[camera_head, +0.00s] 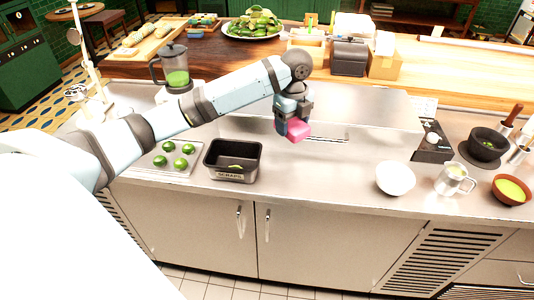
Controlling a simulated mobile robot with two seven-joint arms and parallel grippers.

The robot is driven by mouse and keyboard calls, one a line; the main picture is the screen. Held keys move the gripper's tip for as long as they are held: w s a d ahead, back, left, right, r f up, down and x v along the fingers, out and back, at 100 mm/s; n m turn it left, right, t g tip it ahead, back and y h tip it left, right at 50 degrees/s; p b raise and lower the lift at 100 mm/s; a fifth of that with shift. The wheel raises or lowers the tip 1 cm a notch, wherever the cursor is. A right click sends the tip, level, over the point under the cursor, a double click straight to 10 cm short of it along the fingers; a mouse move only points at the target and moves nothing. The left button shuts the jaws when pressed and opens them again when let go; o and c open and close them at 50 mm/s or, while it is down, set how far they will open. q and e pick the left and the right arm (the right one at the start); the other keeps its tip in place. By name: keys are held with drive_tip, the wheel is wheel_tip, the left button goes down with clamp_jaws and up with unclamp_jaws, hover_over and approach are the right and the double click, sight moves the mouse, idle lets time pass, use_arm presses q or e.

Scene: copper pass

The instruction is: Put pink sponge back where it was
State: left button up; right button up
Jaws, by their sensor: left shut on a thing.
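The pink sponge (298,130) is a small bright pink block in the middle of the view. My left gripper (291,124) is shut on it and holds it with the jaws pointing down. The sponge appears to hang above the steel counter (310,168), in front of the raised steel shelf. The jaws and wrist hide part of the sponge's top and side. My right gripper does not show.
A dark scraps bin (207,159) and a tray of limes (162,170) stand left of the sponge. A blender (177,78) is behind my left arm. Counter between bin and white bowl is clear.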

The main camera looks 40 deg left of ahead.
use_arm(q)
drive_tip(key=shift+s+a+r, duration=0.2)
drive_tip(key=shift+s+a, duration=0.1)
drive_tip(key=shift+a, duration=0.1)
drive_tip(key=shift+s+a, duration=0.15)
hover_over(283, 179)
wheel_tip(283, 179, down, 15)
drive_tip(key=shift+r+p, duration=0.15)
drive_tip(key=shift+p, duration=0.25)
drive_tip(key=shift+f, duration=2.5)
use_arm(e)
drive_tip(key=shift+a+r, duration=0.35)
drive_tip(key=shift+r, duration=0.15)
use_arm(q)
drive_tip(key=shift+f, duration=0.15)
drive_tip(key=o, duration=0.9)
drive_tip(key=shift+c, duration=0.2)
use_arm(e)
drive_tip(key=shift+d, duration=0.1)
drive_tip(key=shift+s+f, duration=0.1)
